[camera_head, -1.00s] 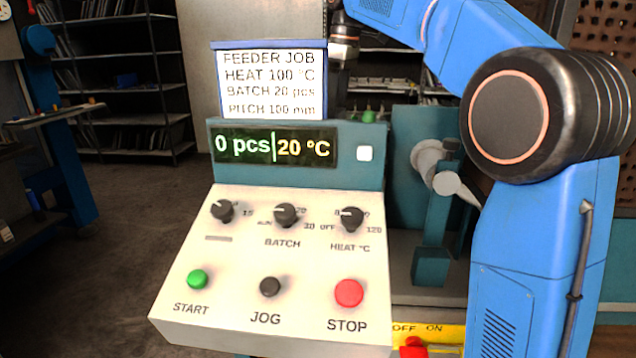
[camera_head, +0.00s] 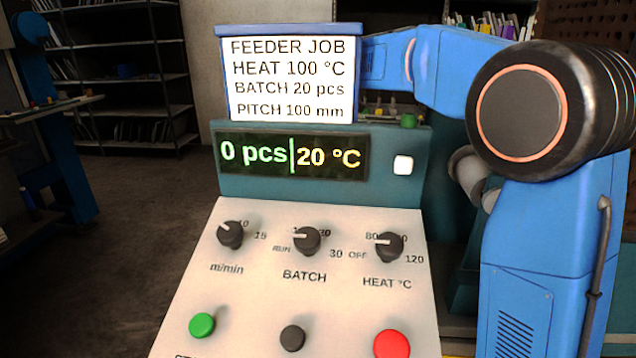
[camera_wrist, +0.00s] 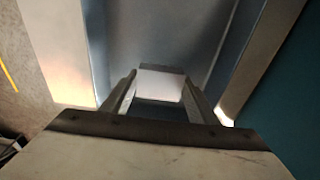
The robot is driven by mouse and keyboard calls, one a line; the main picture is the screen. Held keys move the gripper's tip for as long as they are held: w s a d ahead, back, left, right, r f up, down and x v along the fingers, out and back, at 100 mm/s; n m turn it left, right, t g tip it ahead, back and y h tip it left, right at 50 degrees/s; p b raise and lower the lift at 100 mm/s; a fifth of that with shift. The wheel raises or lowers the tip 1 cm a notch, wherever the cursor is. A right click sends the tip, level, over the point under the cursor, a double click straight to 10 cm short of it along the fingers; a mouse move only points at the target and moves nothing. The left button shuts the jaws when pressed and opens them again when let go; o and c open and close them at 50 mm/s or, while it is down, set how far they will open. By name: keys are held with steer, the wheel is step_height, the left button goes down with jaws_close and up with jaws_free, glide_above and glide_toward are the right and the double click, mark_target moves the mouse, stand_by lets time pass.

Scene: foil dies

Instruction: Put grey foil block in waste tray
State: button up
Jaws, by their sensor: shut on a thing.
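In the wrist view my gripper (camera_wrist: 160,92) is shut on a small grey block (camera_wrist: 160,82) with a pale face, held between its two fingertips. Below it is a grey, trough-like space (camera_wrist: 150,35) with lighter side walls; I cannot tell for sure whether this is the waste tray. I cannot tell whether the block touches it. In the head view the gripper and block do not show; my blue arm reaches left behind the job sign (camera_head: 290,78).
The control panel (camera_head: 260,285) with knobs and coloured buttons fills the front of the head view. Its display (camera_head: 290,154) reads 0 pcs and 20 °C. Shelves (camera_head: 120,70) stand at the back left. A teal surface (camera_wrist: 285,110) borders the trough at right in the wrist view.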

steer(key=shift+f, duration=2.2)
steer(key=shift+f, duration=0.1)
steer(key=o, duration=1)
steer(key=r, duration=0.4)
steer(key=d+r, duration=0.1)
steer(key=r, duration=0.7)
steer(key=shift+s+d, duration=0.15)
steer(key=shift+d, duration=0.05)
